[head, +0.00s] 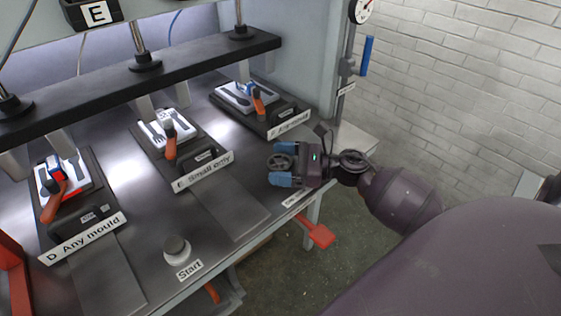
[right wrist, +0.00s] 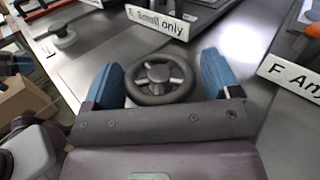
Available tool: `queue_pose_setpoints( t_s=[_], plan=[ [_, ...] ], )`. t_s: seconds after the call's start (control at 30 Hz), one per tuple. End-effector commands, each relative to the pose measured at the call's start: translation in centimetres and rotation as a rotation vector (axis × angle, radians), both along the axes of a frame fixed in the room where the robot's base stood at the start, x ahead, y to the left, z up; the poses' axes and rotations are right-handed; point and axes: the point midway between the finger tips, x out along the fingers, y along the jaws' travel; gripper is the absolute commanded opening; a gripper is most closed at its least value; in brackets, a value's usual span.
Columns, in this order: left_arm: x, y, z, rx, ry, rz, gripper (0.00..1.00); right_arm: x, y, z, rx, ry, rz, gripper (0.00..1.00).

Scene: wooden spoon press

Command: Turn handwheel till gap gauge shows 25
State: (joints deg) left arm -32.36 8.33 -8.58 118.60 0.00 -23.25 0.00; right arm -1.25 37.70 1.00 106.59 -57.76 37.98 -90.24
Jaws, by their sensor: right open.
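The handwheel (head: 284,161) is a small dark wheel with grey spokes at the table's front right edge.
Three mould stations with orange-handled clamps line the steel table; labels read "D Any mould" (head: 82,240) and "E Small only" (head: 203,172). A Start button (head: 177,249) sits at the front edge. A red pedal-like lever (head: 320,235) juts out below the table.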

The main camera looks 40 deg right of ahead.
Motion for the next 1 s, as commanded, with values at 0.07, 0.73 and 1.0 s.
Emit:
queue_pose_setpoints(
  t_s=[0.07, 0.73, 1.0],
  plan=[
    [0.0, -0.1, 0.0, -0.003, 0.000, 0.002, 0.43, 0.1, 0.1, 0.0, 0.001, 0.001, 0.000, 0.83],
    [0.2, 0.1, 0.2, 0.003, -0.004, -0.004, 0.43, 0.1, 0.2, 0.1, 0.002, 0.000, -0.013, 0.47],
    [0.6, 0.2, 1.6, 0.005, -0.024, -0.004, 0.43, 0.0, 0.2, 0.4, 0.003, -0.003, -0.124, 0.47]
  ],
)
